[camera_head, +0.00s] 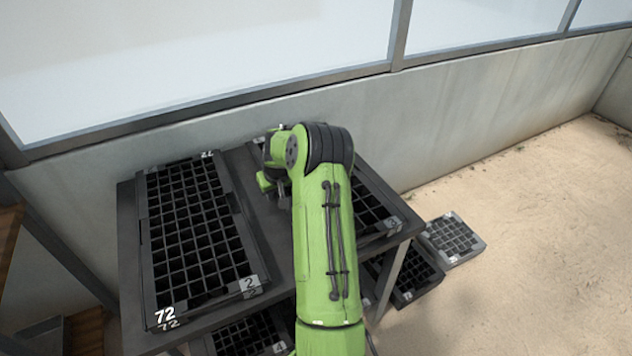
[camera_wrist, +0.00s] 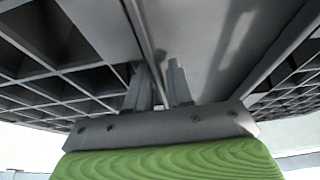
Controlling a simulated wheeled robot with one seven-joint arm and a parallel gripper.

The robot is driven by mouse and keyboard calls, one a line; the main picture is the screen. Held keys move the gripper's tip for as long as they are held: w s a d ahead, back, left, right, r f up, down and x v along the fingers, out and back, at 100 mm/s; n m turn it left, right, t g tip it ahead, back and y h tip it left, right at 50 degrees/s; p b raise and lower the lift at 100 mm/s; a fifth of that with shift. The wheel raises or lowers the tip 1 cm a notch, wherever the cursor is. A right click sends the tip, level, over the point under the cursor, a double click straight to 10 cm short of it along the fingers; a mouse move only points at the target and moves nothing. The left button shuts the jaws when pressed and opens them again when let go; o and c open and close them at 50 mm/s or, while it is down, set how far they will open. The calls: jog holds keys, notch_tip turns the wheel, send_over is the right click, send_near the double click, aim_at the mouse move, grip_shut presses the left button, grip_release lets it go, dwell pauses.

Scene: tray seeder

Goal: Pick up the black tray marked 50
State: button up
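A black cell tray (camera_head: 372,205) lies on the right side of the dark table, largely hidden by my green arm. It has a small pale corner label, and I cannot read a 50 on it. My gripper (camera_head: 278,196) points down at this tray's left edge, over the gap between the two table trays. In the wrist view my gripper's two fingers (camera_wrist: 163,84) stand a short way apart, with a thin tray rim running down between them. I cannot tell whether they touch the rim.
A black tray marked 72 (camera_head: 157,316) lies on the left of the table (camera_head: 128,240). More trays are below: one under the front (camera_head: 245,338), one at the right (camera_head: 410,278) and a grey one (camera_head: 452,238) on the sandy floor. A wall stands close behind.

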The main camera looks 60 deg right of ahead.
grip_shut()
dwell(0.3)
